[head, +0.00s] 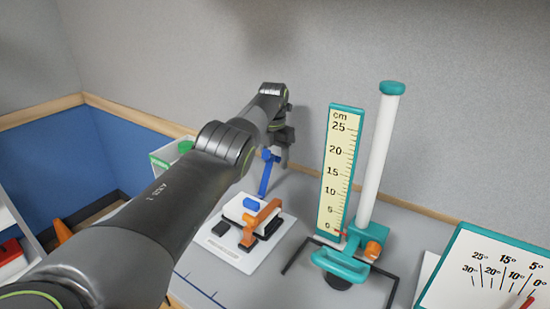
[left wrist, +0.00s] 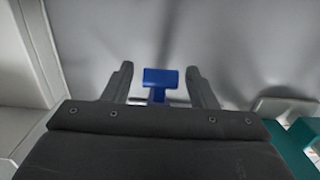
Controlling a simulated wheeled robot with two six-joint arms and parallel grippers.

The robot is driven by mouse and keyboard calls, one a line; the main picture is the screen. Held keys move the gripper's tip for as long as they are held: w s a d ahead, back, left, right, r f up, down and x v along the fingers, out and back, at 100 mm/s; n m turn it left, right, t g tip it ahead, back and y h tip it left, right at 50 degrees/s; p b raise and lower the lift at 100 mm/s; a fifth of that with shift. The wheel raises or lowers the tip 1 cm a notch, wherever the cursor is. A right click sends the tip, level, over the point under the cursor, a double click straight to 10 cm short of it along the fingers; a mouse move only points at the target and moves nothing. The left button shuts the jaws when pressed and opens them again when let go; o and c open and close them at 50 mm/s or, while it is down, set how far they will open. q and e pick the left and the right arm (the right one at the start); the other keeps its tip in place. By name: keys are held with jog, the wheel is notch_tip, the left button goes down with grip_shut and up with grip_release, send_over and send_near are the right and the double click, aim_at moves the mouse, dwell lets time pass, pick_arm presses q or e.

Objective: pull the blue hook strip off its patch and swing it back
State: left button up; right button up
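The blue hook strip (head: 265,178) stands upright, leaning slightly, above the white board (head: 229,252) in the head view. Its T-shaped top also shows in the left wrist view (left wrist: 160,77), between my fingers with a gap on each side. My left gripper (head: 282,150) is at the strip's upper end, fingers apart. A small blue block (head: 251,203) and an orange strap piece (head: 263,222) sit on the board. The patch cannot be made out, and my arm hides part of the board's left side. My right gripper is not in view.
A cm scale (head: 340,170) and a white tube with teal cap (head: 380,150) stand to the right on the grey table. A teal-edged angle dial (head: 490,275) is at the lower right. A white bin with green items (head: 165,158) is behind my left arm.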

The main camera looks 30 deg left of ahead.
pick_arm(q)
jog(key=shift+w+r, duration=0.1)
jog(key=shift+r, duration=0.1)
notch_tip(320, 180, up, 6)
jog(key=shift+r, duration=0.25)
notch_tip(320, 180, up, 11)
jog(key=p, duration=0.8)
jog(key=shift+s+f+p, duration=0.2)
jog(key=shift+s+p, duration=0.1)
jog(key=shift+s, duration=0.1)
